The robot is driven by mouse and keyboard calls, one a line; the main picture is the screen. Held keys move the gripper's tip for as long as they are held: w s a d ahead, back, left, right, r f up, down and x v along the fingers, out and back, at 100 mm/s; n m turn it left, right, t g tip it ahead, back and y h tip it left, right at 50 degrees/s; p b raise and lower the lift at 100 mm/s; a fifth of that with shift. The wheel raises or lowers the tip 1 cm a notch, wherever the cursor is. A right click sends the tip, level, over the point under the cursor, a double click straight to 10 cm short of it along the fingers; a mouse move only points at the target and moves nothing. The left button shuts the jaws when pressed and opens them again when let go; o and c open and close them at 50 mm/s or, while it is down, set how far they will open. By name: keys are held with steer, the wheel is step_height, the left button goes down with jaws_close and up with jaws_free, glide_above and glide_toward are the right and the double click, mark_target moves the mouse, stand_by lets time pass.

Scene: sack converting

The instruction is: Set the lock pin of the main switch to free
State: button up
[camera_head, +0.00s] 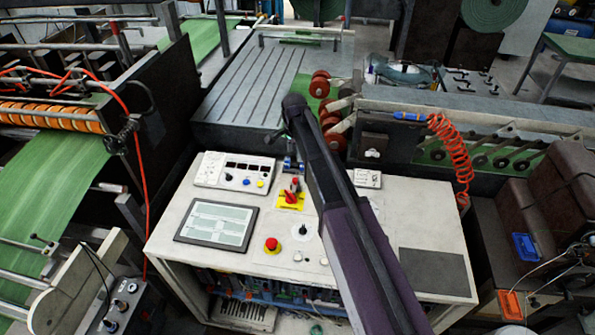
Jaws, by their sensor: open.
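The main switch (290,198) is a red rotary handle on a yellow plate, on the pale top of the control console. A small red part stands at its upper edge; I cannot tell for sure whether it is the lock pin or how it is set. My gripper (291,166) is small in view, just behind the switch near the console's back edge, and partly hidden by my arm. It is open, with nothing seen between its fingers. I cannot tell whether it touches the switch.
My arm crosses over the console's right half. A dark mat (436,272) lies at right.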

mark_target(295, 179)
steer(key=shift+w, duration=0.4)
steer(key=shift+f, duration=0.1)
step_height(295, 179, down, 14)
steer(key=b, duration=1.3)
steer(key=shift+r+b, duration=0.25)
steer(key=shift+b, duration=0.15)
jaws_close()
